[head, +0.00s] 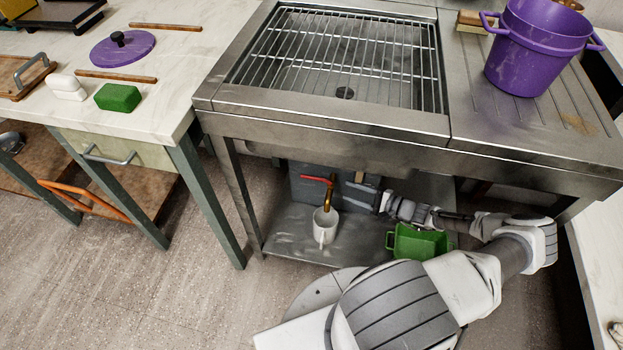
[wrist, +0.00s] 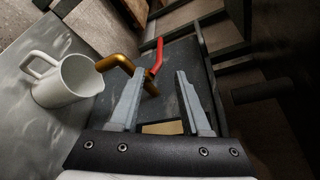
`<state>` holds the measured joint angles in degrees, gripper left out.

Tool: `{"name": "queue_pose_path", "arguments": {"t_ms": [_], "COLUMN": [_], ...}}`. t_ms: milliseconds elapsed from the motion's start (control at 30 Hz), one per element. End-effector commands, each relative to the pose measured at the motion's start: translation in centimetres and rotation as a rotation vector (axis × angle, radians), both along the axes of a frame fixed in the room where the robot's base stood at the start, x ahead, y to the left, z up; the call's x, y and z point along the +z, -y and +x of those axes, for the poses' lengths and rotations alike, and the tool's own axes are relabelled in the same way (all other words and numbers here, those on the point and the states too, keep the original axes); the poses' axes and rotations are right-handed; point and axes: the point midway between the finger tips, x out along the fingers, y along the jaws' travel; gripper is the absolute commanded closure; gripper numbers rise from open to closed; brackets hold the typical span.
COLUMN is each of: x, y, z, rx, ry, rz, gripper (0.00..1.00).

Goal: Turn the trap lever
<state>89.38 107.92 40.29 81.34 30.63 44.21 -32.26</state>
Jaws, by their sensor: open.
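The trap lever is a red handle (head: 314,179) on a brass pipe (head: 327,197) under the steel sink. In the wrist view the red lever (wrist: 159,52) stands beyond my fingertips, beside the bent brass pipe (wrist: 124,64). A white jug (head: 325,227) stands on the lower shelf below the pipe's end; it also shows at the left of the wrist view (wrist: 68,80). My gripper (wrist: 155,75) is open and empty. Its fingers point toward the lever and pipe, apart from the lever. In the head view my gripper (head: 366,192) is under the sink, right of the lever.
A green container (head: 418,241) stands on the steel lower shelf (head: 290,236), close beneath my arm. Sink legs and the front rim (head: 330,128) bound the space. A purple pot (head: 537,50) stands on the drainboard above. The floor at left is clear.

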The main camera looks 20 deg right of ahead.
Motion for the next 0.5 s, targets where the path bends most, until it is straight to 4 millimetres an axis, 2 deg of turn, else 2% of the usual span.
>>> {"name": "queue_pose_path", "arguments": {"t_ms": [500], "x": [-2.6], "y": [-6.6], "z": [8.4], "rx": [0.004], "ry": [0.0], "rz": [0.003], "gripper": [0.53]}}
